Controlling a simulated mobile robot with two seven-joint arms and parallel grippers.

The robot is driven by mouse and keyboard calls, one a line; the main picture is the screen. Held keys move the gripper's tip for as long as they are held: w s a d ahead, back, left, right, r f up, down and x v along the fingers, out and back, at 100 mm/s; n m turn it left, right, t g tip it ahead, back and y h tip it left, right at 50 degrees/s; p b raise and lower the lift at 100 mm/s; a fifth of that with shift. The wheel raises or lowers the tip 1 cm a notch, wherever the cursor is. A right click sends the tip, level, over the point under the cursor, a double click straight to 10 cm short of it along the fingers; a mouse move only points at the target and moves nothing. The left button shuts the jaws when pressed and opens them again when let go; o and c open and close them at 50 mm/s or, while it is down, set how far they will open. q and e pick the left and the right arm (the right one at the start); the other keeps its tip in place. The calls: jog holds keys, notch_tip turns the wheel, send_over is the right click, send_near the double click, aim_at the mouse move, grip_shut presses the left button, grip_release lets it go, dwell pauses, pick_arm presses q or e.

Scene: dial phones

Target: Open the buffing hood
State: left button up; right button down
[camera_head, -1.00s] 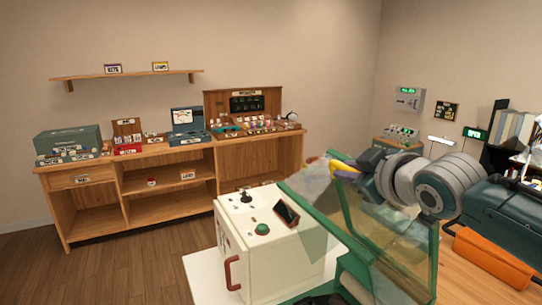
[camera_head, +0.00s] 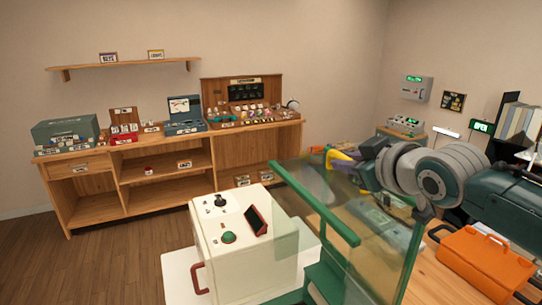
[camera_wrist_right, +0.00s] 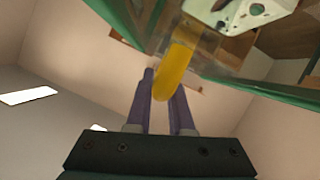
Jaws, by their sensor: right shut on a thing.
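The buffing hood is a clear cover with a green frame (camera_head: 316,202). It stands tilted at the centre right in the head view, beside a white machine box (camera_head: 240,245). Its yellow handle (camera_head: 342,159) is at the far upper side, partly hidden by my right gripper (camera_head: 352,156). In the right wrist view the yellow handle (camera_wrist_right: 174,70) lies between the purple fingers of my right gripper (camera_wrist_right: 164,90), which is shut on it. Clear panels and green edges (camera_wrist_right: 260,91) show around it. My left gripper is not in view.
The white box carries a green button (camera_head: 229,237), a dark screen (camera_head: 257,221) and a red side handle (camera_head: 199,278). An orange case (camera_head: 487,262) lies at the right under my arm. A wooden cabinet (camera_head: 170,165) with small goods stands behind; floor at left is clear.

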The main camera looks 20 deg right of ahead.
jog(key=c, duration=0.8)
grip_release()
jog(key=shift+s+r, duration=0.15)
jog(key=shift+s, duration=0.35)
jog(key=v, duration=0.7)
jog(key=shift+s+b, duration=0.15)
jog(key=shift+b, duration=0.25)
jog(key=shift+v, duration=0.75)
jog(key=shift+r, duration=0.1)
